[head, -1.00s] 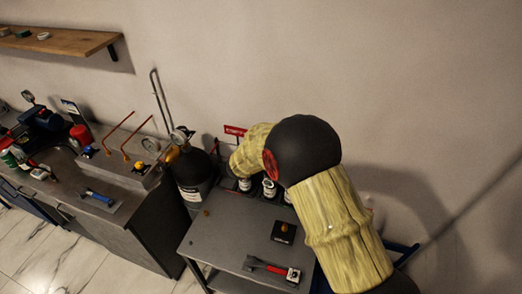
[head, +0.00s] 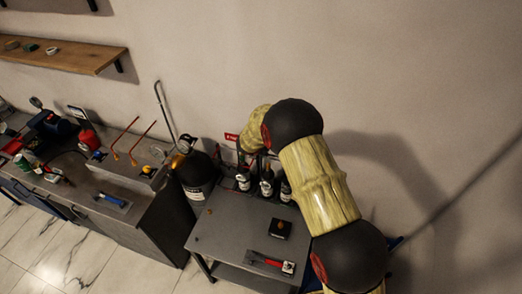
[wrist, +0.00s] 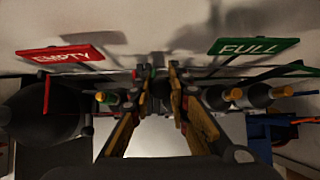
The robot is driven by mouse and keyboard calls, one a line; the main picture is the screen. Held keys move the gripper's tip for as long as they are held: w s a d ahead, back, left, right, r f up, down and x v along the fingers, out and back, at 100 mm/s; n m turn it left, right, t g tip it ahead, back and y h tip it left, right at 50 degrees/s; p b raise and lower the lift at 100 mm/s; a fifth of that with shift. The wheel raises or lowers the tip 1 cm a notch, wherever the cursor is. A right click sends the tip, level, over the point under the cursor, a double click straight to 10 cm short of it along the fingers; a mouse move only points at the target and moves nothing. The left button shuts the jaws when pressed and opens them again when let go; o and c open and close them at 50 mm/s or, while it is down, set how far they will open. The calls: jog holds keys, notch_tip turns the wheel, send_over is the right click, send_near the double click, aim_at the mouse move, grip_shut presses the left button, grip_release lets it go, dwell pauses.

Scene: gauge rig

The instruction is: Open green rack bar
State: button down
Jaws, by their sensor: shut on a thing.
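In the wrist view my gripper (wrist: 159,85) is shut on a small part at the rack, between the red EMPTY sign (wrist: 60,54) and the green FULL sign (wrist: 254,46). The held part is mostly hidden by the fingers; a little green shows by the left fingertip, and I take it for the green rack bar. A dark rail runs across behind the fingertips. In the head view my arm hides the gripper and the bar; the red sign (head: 231,137) shows just left of the arm.
Several small bottles stand in the rack, such as one (head: 243,180) in the head view and one (wrist: 259,95) in the wrist view. A black cylinder (head: 196,174) stands left of the rack. The grey table (head: 225,225) holds a red-handled tool (head: 269,262) and a black square (head: 280,229).

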jog(key=w+d+r+p, duration=0.1)
jog(key=w+d+p, duration=0.1)
jog(key=w, duration=0.4)
jog(key=shift+w+d+p, duration=0.4)
jog(key=shift+p, duration=0.1)
jog(key=shift+w, duration=0.1)
jog(key=shift+f, duration=0.1)
jog(key=c, duration=1.9)
grip_release()
jog(key=shift+f, duration=0.15)
jog(key=shift+o, duration=1.2)
jog(key=shift+r, duration=0.2)
